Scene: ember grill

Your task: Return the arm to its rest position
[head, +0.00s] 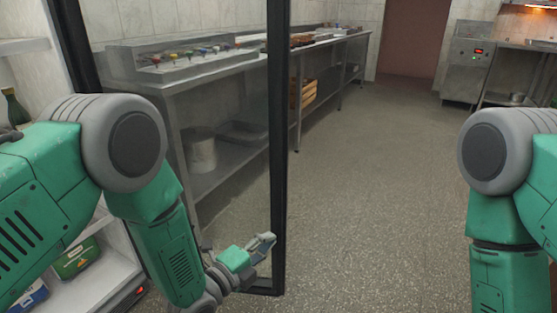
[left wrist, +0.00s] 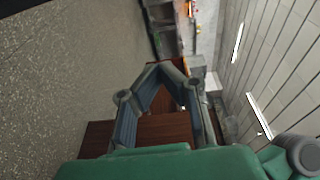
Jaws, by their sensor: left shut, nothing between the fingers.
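My left arm (head: 165,240) comes in from the left and reaches down and forward. My left gripper (head: 266,243) is shut and empty, low in front of the open glass door, just left of its black frame edge; I cannot tell whether it touches. In the left wrist view the fingers of my left gripper (left wrist: 161,75) meet at the tips with nothing between them. My right arm (head: 497,200) hangs bent at the right edge; its gripper is out of view.
The black-framed glass door (head: 278,150) stands open beside my left arm. Fridge shelves (head: 95,280) with packages are at left. A steel counter (head: 195,72) with a lower shelf runs behind the glass. The speckled floor (head: 375,200) is clear in the middle. A steel cabinet (head: 467,68) stands far right.

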